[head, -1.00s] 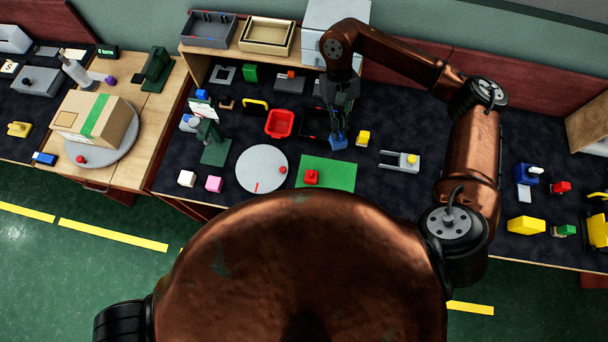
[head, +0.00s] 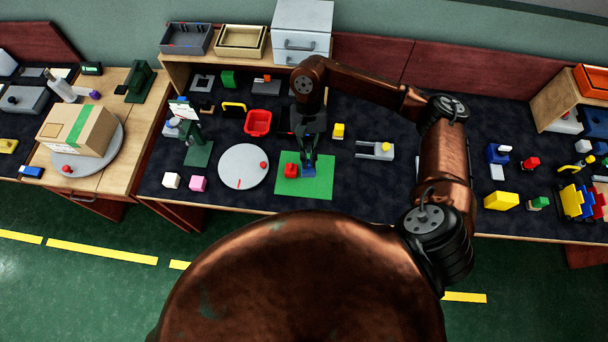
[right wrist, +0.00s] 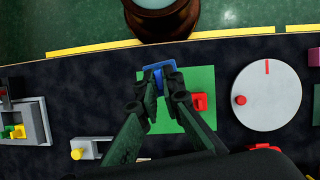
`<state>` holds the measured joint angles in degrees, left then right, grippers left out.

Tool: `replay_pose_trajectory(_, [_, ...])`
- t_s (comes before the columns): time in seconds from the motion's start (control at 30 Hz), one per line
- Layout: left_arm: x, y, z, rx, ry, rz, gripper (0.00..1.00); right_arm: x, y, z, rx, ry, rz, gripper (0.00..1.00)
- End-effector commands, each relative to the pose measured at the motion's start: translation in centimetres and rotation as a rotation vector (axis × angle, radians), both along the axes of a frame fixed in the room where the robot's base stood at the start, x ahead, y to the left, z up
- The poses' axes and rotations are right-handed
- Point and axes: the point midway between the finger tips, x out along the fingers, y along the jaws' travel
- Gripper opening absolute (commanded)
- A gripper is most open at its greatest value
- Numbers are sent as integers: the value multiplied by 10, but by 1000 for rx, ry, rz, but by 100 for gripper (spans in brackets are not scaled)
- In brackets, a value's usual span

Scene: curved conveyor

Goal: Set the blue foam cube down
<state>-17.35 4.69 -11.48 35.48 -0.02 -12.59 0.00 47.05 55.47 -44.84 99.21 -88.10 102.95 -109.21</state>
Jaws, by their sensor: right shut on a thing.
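The blue foam cube (head: 308,172) is between the fingertips of my right gripper (head: 308,163), over the green mat (head: 322,186) in the head view. The right wrist view shows my right gripper (right wrist: 163,80) shut on the blue cube (right wrist: 158,69), near the edge of the green mat (right wrist: 195,78). I cannot tell whether the cube touches the mat. A red block (head: 291,171) sits on the mat just left of the cube; it also shows in the right wrist view (right wrist: 200,102). My left gripper is not in view.
A grey round disc (head: 243,167) with a red knob lies left of the mat. A grey fixture (head: 375,150) is to the right. The mat's right part is bare.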

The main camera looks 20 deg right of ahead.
Motion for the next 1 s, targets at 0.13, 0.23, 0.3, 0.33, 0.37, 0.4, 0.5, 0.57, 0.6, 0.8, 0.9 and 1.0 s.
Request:
replay_pose_trajectory(0.13, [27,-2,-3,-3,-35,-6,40,-21,2,-33,1,6,-402,0])
replay_pose_trajectory(0.23, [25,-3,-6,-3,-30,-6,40,-32,5,-45,1,4,-669,0])
replay_pose_trajectory(0.3, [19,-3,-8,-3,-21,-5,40,-39,6,-51,0,3,-846,0])
replay_pose_trajectory(0.33, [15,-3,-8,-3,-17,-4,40,-42,7,-53,1,1,-919,0])
replay_pose_trajectory(0.37, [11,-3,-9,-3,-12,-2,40,-45,8,-55,2,1,-990,0])
replay_pose_trajectory(0.4, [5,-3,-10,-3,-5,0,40,-48,8,-56,2,0,-1083,0])
replay_pose_trajectory(0.5, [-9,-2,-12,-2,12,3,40,-56,10,-59,3,-2,-1292,0])
replay_pose_trajectory(0.57, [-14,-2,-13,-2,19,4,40,-60,11,-59,2,-1,-1399,0])
replay_pose_trajectory(0.6, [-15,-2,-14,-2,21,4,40,-63,12,-59,2,-2,-1462,0])
replay_pose_trajectory(0.8, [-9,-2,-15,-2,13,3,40,-71,14,-57,1,-2,-1675,0])
replay_pose_trajectory(0.9, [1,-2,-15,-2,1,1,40,-71,13,-57,-1,-1,-1721,0])
replay_pose_trajectory(1.0, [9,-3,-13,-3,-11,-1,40,-63,6,-61,-3,0,-1741,0])
